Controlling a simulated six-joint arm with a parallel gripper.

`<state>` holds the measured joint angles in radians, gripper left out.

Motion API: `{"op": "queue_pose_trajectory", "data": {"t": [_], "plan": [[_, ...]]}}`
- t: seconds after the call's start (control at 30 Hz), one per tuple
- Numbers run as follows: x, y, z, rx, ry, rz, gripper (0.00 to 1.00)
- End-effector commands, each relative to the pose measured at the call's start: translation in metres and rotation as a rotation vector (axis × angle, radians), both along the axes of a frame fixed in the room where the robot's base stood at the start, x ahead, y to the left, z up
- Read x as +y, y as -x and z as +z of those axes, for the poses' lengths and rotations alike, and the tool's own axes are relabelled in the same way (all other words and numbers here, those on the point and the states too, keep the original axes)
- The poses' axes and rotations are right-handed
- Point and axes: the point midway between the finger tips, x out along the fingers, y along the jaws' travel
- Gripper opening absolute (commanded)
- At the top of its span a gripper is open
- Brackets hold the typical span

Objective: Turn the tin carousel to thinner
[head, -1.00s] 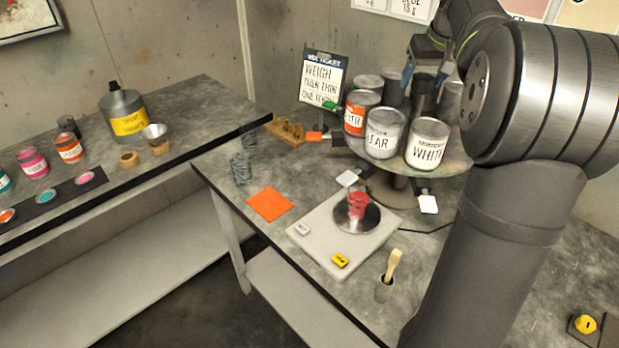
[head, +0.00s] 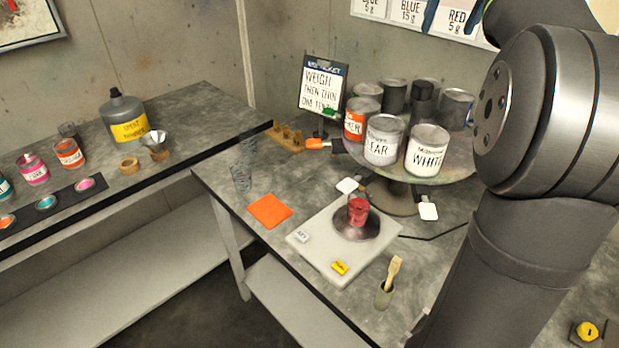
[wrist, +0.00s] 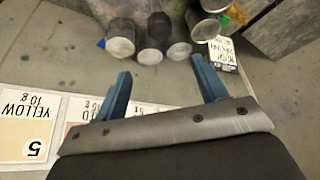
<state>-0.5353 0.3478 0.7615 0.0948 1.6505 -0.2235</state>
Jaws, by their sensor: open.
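The tin carousel (head: 458,170) is a round turntable on a pedestal at the back of the right-hand bench, ringed with tins. Facing front are a tin with an orange label (head: 355,122), partly hidden lettering ending in "ER", a CLEAR tin (head: 382,148) and a WHITE tin (head: 427,158). Tins behind show no readable labels. Coloured tabs, including an orange one (head: 317,143) and white ones (head: 428,211), stick out around it. My gripper (wrist: 165,85) is open and empty, raised above and behind the carousel near the wall cards. Tin tops show beyond its fingers in the wrist view.
A sign (head: 324,85) stands left of the carousel. The left bench holds a yellow-labelled thinner can (head: 127,130).

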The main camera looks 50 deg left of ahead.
Motion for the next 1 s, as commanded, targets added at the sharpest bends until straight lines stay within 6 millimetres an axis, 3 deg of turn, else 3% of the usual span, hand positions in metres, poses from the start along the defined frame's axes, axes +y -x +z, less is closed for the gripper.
{"op": "queue_pose_trajectory", "data": {"t": [0.5, 1.0], "plan": [[0.053, 0.041, -0.074, 0.072, 0.089, 0.134, 0.66], [0.092, 0.095, -0.149, 0.131, 0.187, 0.271, 0.66]]}}
